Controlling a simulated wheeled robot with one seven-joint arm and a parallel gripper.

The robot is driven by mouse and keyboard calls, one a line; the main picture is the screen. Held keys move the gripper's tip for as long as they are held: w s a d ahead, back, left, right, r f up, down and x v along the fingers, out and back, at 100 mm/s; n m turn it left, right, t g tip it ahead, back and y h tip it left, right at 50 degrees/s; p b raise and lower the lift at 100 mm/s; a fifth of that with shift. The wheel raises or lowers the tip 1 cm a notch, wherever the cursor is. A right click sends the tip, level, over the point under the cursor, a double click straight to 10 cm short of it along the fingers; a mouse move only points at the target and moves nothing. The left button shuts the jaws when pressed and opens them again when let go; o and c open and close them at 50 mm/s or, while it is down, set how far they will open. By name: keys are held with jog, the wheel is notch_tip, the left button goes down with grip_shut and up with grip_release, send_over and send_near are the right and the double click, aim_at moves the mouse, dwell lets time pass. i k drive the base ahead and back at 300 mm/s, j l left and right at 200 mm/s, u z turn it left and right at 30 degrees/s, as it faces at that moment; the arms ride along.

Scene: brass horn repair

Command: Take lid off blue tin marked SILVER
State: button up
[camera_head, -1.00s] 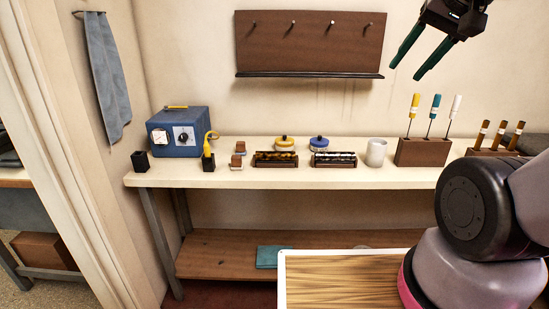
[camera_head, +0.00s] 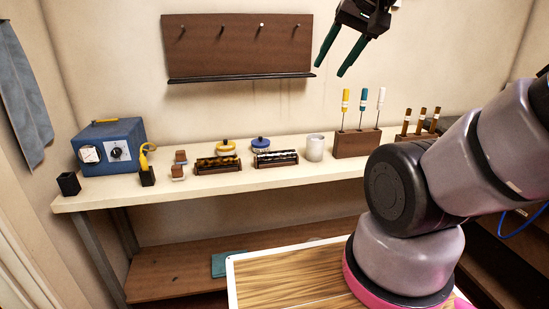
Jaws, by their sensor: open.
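A small tin with a blue lid (camera_head: 261,142) stands near the back of the bench, behind a dark rack. Its label is too small to read. A similar tin with a yellow lid (camera_head: 226,145) stands to its left. Both lids appear to be on, each with a dark knob on top. My gripper (camera_head: 331,68) is open and empty, its two dark green fingers pointing down and left. It is high in the picture, above the bench and well apart from the tins.
Two dark racks (camera_head: 218,163) stand in front of the tins. A white cup (camera_head: 315,148) and a wooden block with coloured-handled tools (camera_head: 357,143) are to the right. A blue box (camera_head: 109,147) is at the left. A pegboard (camera_head: 238,46) hangs on the wall.

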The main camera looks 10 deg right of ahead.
aim_at(260, 142)
jog(key=i+j, duration=0.25)
jog(key=i, duration=0.2)
jog(key=i+j, duration=0.3)
jog(key=i, duration=0.15)
jog(key=i+j, duration=0.25)
jog(key=i, duration=0.2)
